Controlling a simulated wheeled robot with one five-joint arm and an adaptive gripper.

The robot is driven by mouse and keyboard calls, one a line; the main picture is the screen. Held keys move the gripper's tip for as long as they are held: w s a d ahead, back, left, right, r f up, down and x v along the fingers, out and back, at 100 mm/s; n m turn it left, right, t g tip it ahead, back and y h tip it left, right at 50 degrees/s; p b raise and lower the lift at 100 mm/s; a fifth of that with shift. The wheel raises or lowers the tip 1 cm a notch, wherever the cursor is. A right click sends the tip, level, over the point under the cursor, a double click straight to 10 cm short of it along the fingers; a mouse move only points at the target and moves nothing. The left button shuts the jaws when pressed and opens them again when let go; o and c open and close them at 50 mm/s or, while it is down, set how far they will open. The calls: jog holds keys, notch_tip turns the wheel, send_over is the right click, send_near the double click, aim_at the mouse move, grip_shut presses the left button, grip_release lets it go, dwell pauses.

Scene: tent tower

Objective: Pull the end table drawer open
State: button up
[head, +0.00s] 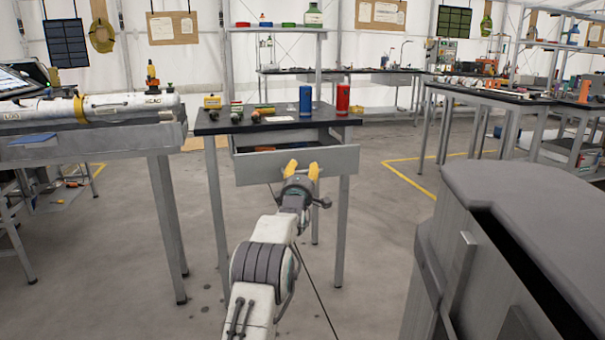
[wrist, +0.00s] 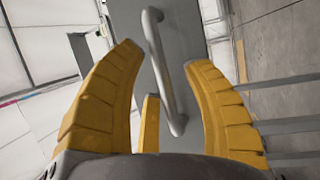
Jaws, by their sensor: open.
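The end table (head: 222,126) has a black top and grey metal legs. Its grey drawer (head: 252,167) stands partly out, with a dark gap showing behind the front panel. My gripper (head: 302,168) is in front of the right half of the drawer front. In the wrist view, the grey bar handle (wrist: 162,75) on the drawer front lies between the spread yellow fingers of my gripper (wrist: 168,95). The fingers are open, with space on both sides of the handle. Whether any finger touches it, I cannot tell. In the head view my gripper hides the handle.
On the table top stand a blue can (head: 305,99), a red can (head: 343,99) and several small items. A bench with a white cylinder (head: 120,106) is at the left. A grey cabinet (head: 540,205) is close at the right. The floor (head: 375,220) between them is clear.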

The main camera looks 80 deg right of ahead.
jog(key=shift+a, duration=0.1)
jog(key=a+f, duration=0.2)
jog(key=a, duration=0.9)
jog(key=shift+a, duration=0.3)
jog(key=shift+w, duration=0.1)
dwell(0.8)
